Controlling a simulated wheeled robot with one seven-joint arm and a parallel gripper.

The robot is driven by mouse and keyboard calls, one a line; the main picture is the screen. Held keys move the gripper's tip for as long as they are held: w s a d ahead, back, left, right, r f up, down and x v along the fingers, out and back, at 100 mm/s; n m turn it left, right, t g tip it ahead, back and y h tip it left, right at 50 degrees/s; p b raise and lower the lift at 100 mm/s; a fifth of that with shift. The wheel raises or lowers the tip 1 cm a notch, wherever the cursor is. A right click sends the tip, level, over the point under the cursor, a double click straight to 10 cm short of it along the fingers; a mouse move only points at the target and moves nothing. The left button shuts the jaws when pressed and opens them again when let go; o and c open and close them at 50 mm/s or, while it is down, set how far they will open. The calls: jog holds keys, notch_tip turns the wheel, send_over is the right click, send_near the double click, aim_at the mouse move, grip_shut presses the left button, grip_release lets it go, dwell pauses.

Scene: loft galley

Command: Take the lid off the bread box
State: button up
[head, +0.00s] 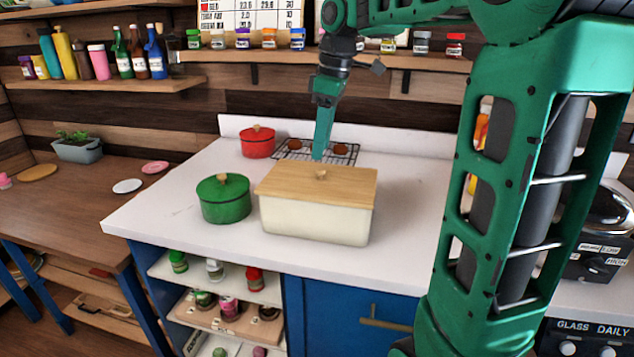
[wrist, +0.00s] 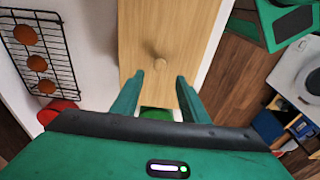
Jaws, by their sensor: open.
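The bread box (head: 313,220) is a cream box standing on the white counter. Its flat wooden lid (head: 345,184) lies on top, with a small round knob (head: 321,175) at its middle. In the wrist view the lid (wrist: 170,25) fills the upper middle, with the knob (wrist: 159,64) ahead of the fingers. My gripper (head: 320,157) points down above the lid, by the knob in the head view. In the wrist view my gripper (wrist: 158,82) is open, its two fingers apart with nothing between them. I cannot tell its exact height above the lid.
A green pot (head: 224,200) stands close left of the box. A red pot (head: 257,143) and a black cooling rack (head: 342,152) with brown round items are behind. A shelf of small jars (head: 269,39) runs along the wall. The counter (head: 405,215) right of the box is clear.

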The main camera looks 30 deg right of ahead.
aim_at(320, 168)
jog(key=shift+w+f, duration=0.15)
jog(key=shift+f, duration=2.7)
jog(key=shift+c, duration=0.3)
grip_shut()
